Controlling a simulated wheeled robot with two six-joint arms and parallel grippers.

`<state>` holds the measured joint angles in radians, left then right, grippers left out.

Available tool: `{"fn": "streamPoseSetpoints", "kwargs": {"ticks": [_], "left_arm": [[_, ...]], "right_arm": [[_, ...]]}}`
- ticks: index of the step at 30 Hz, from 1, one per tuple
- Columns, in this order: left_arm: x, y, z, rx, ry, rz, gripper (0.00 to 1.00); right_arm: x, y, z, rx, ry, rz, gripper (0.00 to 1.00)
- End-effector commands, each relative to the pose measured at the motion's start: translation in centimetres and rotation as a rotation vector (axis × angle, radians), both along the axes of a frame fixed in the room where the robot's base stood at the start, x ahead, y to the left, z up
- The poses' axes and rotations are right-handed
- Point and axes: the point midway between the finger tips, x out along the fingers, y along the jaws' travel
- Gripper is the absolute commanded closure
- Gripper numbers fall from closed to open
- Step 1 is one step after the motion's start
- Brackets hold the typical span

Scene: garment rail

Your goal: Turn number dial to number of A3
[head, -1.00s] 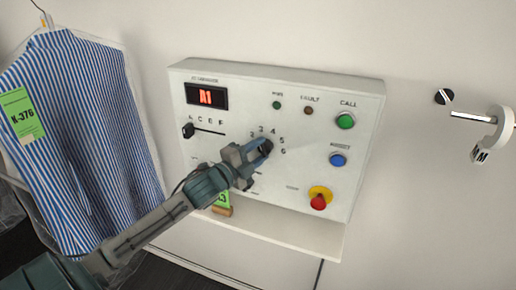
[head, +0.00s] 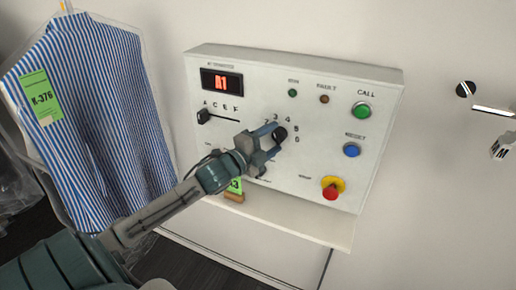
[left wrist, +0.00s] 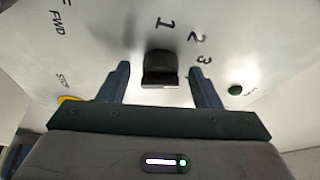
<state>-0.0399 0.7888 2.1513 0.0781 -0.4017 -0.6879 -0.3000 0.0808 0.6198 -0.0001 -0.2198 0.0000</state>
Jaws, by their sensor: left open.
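The control panel (head: 320,115) is a white box on the wall. Its red display (head: 221,82) reads A1. The black number dial (head: 280,134) is in the middle of the panel, with numbers around it, partly hidden by my gripper. In the left wrist view the dial (left wrist: 160,70) sits between my two fingers, with gaps on both sides, beside the printed 1, 2 and 3. My left gripper (head: 274,139) is open around the dial. A black letter slider (head: 204,117) stands at the left end of its slot, by the A. My right gripper is not in view.
A green call button (head: 361,111), a blue button (head: 351,150) and a red stop button on yellow (head: 332,188) are on the panel's right side. A striped shirt (head: 95,110) hangs at the left.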

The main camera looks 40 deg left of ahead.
Motion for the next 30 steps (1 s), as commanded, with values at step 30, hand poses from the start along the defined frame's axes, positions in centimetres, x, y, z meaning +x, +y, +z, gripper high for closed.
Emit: {"fn": "streamPoseSetpoints", "kwargs": {"ticks": [30], "left_arm": [[-7.5,1.1,-0.4,0.010,0.007,0.000,0.42]], "right_arm": [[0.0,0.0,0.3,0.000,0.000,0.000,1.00]]}}
